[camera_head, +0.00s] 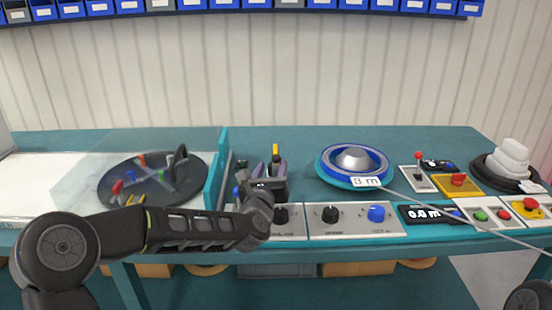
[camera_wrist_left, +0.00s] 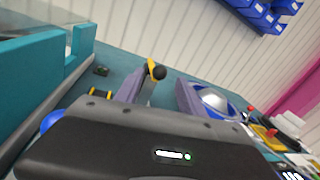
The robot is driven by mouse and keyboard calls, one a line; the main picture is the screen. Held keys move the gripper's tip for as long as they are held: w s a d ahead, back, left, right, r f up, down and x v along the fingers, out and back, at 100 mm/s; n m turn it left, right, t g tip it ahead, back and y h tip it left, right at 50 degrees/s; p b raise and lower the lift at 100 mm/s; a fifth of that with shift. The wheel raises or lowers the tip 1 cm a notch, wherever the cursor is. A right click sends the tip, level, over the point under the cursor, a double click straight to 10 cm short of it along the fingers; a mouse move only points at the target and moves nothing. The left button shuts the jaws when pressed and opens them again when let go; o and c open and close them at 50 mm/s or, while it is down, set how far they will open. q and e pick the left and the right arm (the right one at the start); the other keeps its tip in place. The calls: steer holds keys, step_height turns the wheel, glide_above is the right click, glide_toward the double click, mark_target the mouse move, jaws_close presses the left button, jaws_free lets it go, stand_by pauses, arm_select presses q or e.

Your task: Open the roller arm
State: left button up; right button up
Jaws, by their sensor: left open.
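The roller arm (camera_head: 275,149) shows in the head view as a short upright piece with a yellow tip, just beyond my left gripper (camera_head: 270,168). Its lower part is hidden behind the gripper. In the left wrist view a yellow arm end with a black knob (camera_wrist_left: 158,72) appears ahead, between the two purple-grey fingers of my left gripper (camera_wrist_left: 160,92). The fingers are spread, with nothing visibly clamped. Whether either finger touches the arm cannot be told. My right gripper is not in view.
A blue-rimmed reel (camera_head: 355,160) with a "3 m" tag stands right of the gripper. A knob panel (camera_head: 322,222) lies in front. A dark turntable (camera_head: 190,178) sits left behind a clear guard with a teal edge (camera_head: 213,172). Buttons and a white coil (camera_head: 512,160) are right.

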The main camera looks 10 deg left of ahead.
mark_target(276, 161)
arm_select(q)
steer(key=w, duration=0.6)
steer(key=shift+a+p, duration=0.15)
steer(key=shift+p, duration=0.25)
steer(key=shift+c, duration=0.3)
jaws_close()
stand_by(0.6)
